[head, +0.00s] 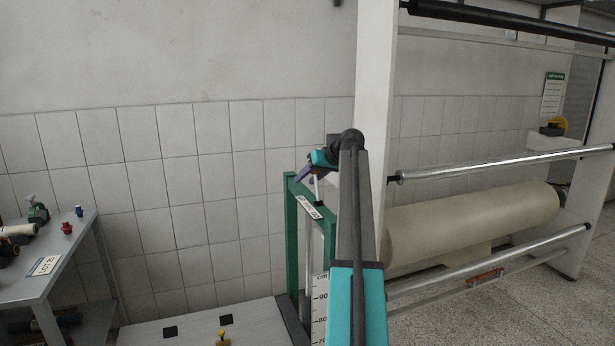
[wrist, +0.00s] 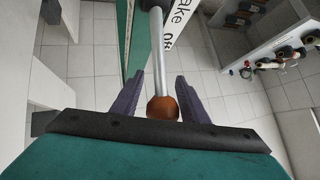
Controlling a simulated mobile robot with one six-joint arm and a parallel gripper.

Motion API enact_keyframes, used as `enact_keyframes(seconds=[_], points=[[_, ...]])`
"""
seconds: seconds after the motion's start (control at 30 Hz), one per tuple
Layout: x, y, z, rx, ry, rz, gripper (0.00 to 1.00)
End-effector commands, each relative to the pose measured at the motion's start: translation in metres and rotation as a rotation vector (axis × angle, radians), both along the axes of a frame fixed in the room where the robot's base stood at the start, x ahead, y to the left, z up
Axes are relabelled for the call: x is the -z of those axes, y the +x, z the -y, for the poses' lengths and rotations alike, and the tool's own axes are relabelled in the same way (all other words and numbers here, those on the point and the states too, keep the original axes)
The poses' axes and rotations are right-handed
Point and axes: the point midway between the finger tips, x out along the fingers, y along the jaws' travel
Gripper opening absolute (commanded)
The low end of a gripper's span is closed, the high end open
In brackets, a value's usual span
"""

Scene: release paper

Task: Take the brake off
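The brake lever is a silver rod (wrist: 157,45) ending in an orange-brown ball knob (wrist: 162,109). It rises beside a white label (wrist: 182,17) with partly readable lettering, "ake 0…", on a green post frame. In the head view the lever (head: 317,190) stands at the top of the green frame (head: 291,235), by the label (head: 309,208). My gripper (wrist: 158,80) is open, its two purple fingers on either side of the knob with a visible gap at each side. In the head view my gripper (head: 305,172) is at the lever's top; the knob is hidden there.
A large paper roll (head: 470,222) lies in a rack with metal bars at right. A white upright (head: 374,100) stands behind my arm. A side table (head: 50,262) with small items is at left. A scale (head: 320,308) stands below the lever.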

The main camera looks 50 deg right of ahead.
Motion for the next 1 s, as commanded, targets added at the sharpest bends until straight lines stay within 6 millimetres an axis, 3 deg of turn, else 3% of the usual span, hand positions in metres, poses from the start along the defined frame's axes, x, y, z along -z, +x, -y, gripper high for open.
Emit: enact_keyframes(seconds=[0.57,1.0], points=[[-0.014,-0.008,0.001,0.002,-0.005,0.01,0.47],[-0.055,-0.057,0.0,0.004,-0.006,0.011,0.47]])
